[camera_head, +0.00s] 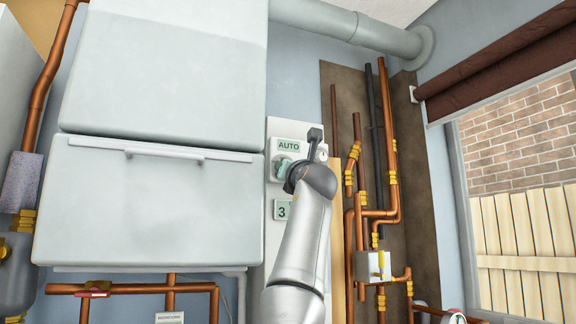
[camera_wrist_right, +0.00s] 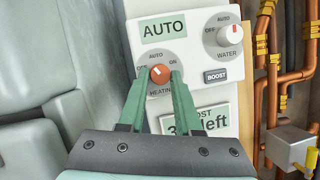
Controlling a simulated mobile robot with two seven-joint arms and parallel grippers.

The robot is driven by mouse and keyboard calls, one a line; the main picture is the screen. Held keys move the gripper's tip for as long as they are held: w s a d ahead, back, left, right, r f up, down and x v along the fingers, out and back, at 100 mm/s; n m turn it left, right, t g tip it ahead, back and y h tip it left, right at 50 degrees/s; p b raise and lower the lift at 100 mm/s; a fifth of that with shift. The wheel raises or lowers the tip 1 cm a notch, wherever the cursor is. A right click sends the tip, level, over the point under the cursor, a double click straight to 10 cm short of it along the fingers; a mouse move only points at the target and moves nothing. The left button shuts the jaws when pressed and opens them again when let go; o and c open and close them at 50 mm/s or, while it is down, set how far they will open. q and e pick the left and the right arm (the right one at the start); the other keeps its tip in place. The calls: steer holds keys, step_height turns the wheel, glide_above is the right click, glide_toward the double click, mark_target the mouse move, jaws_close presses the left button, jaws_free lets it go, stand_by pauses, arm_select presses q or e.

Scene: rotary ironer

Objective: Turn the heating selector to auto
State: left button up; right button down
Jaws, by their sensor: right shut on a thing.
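The heating selector (camera_wrist_right: 160,74) is a round orange-brown knob on a pale dial, with OFF at left, AUTO at top and ON at right. A small white mark shows on its upper part, toward the AUTO label. My right gripper (camera_wrist_right: 158,82) has its green fingers on either side of the knob, shut on it. In the head view my right gripper (camera_head: 284,168) is at the white control panel (camera_head: 272,237), and my own wrist hides part of the panel. A green display (camera_wrist_right: 163,29) above the dial reads AUTO. My left gripper is not in view.
A white water dial (camera_wrist_right: 226,36) and a dark BOOST button (camera_wrist_right: 216,75) are right of the heating dial. A lower display (camera_wrist_right: 218,117) is partly hidden by a finger. Copper pipes (camera_head: 391,150) run at right; a large pale boiler casing (camera_head: 150,205) stands at left.

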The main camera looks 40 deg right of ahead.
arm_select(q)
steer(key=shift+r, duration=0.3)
arm_select(e)
steer(key=shift+m+h, duration=0.4)
steer(key=shift+m, duration=0.3)
steer(key=c, duration=0.6)
jaws_free()
steer(key=shift+g, duration=0.3)
arm_select(q)
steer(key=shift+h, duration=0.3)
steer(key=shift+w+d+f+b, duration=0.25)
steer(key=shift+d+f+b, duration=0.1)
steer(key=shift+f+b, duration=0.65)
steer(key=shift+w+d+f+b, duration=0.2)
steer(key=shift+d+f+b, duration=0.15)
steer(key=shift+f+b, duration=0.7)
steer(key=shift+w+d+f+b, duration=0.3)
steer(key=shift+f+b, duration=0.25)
steer(key=shift+b, duration=0.85)
arm_select(e)
steer(key=v, duration=1.2)
steer(key=shift+s, duration=0.2)
steer(key=shift+a+f, duration=0.1)
